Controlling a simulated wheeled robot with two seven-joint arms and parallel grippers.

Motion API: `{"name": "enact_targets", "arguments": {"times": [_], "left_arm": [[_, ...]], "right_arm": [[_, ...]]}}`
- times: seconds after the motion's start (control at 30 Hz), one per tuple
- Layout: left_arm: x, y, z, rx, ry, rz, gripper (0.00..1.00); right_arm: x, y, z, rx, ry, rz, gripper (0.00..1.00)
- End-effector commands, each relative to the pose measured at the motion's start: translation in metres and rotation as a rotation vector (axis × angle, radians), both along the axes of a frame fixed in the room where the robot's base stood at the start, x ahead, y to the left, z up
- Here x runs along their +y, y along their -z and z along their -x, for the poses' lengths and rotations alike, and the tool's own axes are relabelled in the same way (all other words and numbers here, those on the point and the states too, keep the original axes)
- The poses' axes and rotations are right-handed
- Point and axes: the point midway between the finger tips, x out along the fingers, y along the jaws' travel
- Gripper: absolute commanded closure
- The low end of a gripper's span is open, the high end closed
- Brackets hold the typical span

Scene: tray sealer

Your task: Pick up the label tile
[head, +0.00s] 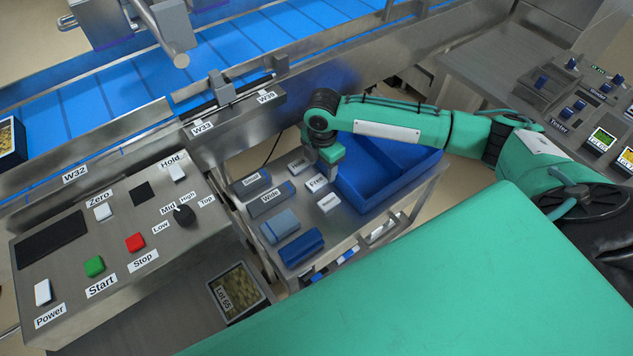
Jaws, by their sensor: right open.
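Small white label tiles lie on the grey cart top. One reads something like "Fresh" (317,183), and a second with small unclear text (328,203) lies just in front of it. A third pale tile (298,165) lies behind them. My right gripper (331,166) points down just behind and right of the "Fresh" tile, beside the blue bin. It is open, and I see nothing held in it. Its fingertips are small and partly merge with the bin behind, so their height above the cart is unclear. My left gripper is not in view.
A blue divided bin (428,163) stands right of the tiles. Grey labelled blocks (265,203) and blue blocks (301,248) sit to the left and front. A control panel (60,215) is at left, and a blue conveyor (110,90) runs behind.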

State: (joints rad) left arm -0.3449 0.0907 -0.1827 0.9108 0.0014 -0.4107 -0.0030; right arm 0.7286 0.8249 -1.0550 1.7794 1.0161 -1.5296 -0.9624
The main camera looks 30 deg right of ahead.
Motion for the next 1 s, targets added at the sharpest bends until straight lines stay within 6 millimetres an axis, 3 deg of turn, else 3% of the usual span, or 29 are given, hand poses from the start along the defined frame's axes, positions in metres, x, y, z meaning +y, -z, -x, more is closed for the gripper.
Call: {"name": "enact_targets", "arguments": {"times": [0.3, 0.6, 0.83, 1.0], "left_arm": [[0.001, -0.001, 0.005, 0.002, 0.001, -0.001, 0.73], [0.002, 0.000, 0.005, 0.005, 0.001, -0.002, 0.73], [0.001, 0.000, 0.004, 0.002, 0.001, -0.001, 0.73], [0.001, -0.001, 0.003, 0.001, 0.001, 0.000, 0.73]], "right_arm": [[0.003, 0.043, -0.002, 0.002, 0.000, 0.001, 0.42], [0.003, 0.048, -0.003, 0.000, -0.001, 0.001, 0.42], [0.003, 0.048, -0.002, 0.001, 0.000, 0.001, 0.87], [0.003, 0.048, -0.003, 0.001, 0.000, 0.001, 0.90]]}}
